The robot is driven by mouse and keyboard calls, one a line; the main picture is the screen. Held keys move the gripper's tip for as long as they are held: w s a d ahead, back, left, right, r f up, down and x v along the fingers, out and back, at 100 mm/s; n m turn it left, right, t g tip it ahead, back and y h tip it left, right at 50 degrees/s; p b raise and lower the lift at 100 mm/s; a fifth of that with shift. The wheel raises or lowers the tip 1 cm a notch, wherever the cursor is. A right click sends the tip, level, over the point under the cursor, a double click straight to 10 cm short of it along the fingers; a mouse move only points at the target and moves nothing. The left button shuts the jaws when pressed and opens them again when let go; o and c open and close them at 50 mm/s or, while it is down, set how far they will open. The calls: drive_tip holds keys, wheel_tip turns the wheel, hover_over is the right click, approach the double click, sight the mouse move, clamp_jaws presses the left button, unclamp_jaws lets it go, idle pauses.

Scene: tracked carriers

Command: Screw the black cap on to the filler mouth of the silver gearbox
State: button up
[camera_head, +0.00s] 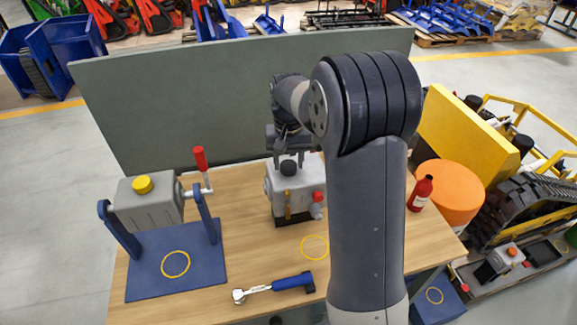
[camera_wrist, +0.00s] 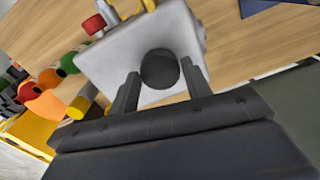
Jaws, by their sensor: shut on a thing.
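The silver gearbox (camera_head: 303,187) stands on the wooden table near the middle, with a red knob and a yellow strip on its front. It fills the upper middle of the wrist view (camera_wrist: 115,58). The round black cap (camera_head: 289,168) is at the gearbox's top, and in the wrist view the cap (camera_wrist: 159,68) lies between my two fingers. My gripper (camera_head: 288,150) points down over the gearbox and is shut on the cap. The filler mouth is hidden under the cap. I cannot tell how far the cap is seated.
Another grey gearbox with a yellow cap (camera_head: 142,185) hangs in a blue stand (camera_head: 150,270) at left. A blue-handled wrench (camera_head: 285,284) lies at the front. A red bottle (camera_head: 421,193) stands at right. A grey-green panel (camera_head: 190,100) closes off the back. Table beside the wrench is clear.

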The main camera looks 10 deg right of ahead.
drive_tip(key=m, duration=0.9)
drive_tip(key=o, duration=0.8)
drive_tip(key=shift+c, duration=0.2)
